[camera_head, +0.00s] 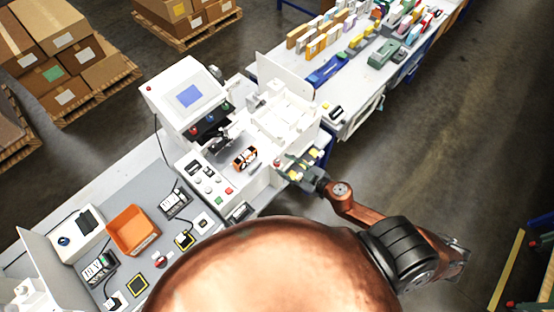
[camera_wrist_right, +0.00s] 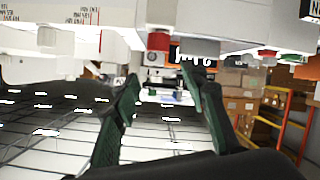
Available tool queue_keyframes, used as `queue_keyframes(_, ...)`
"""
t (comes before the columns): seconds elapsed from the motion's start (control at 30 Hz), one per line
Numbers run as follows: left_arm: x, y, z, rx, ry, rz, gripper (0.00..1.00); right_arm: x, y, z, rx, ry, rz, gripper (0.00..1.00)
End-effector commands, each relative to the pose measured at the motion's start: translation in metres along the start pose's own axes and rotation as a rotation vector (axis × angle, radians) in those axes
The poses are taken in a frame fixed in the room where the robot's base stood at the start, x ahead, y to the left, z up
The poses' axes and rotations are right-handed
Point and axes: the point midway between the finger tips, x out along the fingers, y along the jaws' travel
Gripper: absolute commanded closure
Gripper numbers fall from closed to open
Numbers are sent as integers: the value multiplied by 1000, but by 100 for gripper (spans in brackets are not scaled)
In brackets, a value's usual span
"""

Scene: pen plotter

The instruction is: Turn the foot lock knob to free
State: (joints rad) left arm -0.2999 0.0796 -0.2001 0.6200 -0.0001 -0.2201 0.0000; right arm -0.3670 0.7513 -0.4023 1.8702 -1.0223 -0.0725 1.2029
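The white plotter machine (camera_head: 285,118) stands at the middle of the bench. My right gripper (camera_head: 297,166) is at its near right side, low by its edge. In the right wrist view the two dark green fingers (camera_wrist_right: 162,80) are spread apart with nothing between them. A red knob (camera_wrist_right: 158,42) hangs at the machine's lower edge, above and beyond the gap between the fingers, apart from them. Other round knobs or feet, grey and red, line the same edge. I cannot tell which is the foot lock knob, nor read its setting. My left gripper is not in view.
A control panel (camera_head: 207,180) with buttons and a tilted screen unit (camera_head: 187,95) stand left of the machine. An orange bin (camera_head: 132,230) sits on the grey bench. The floor (camera_head: 430,140) right of the bench is open.

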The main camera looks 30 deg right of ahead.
Motion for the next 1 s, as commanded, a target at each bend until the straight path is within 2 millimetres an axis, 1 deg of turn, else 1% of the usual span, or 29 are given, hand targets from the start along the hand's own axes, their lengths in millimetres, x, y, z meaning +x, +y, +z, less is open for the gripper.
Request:
queue_keyframes(0.03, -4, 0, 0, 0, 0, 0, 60, -3, 1, 4, 84, -9, -3, 60)
queue_keyframes(0.1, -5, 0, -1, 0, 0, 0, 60, -6, 1, 10, 190, -18, -8, 60)
queue_keyframes(0.2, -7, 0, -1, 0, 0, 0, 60, -9, 0, 15, 297, -28, -13, 60)
queue_keyframes(0.37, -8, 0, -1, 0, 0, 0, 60, -7, 0, 19, 365, -34, -14, 60)
queue_keyframes(0.47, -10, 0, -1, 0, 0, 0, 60, 4, 0, 18, 368, -33, -14, 60)
queue_keyframes(0.7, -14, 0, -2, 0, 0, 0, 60, 42, -1, 19, 366, -32, -15, 60)
queue_keyframes(0.8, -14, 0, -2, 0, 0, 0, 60, 55, -1, 20, 366, -32, -14, 60)
queue_keyframes(0.9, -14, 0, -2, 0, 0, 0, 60, 64, -2, 20, 367, -33, -14, 60)
queue_keyframes(1.0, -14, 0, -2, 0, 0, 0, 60, 68, -2, 21, 366, -34, -15, 60)
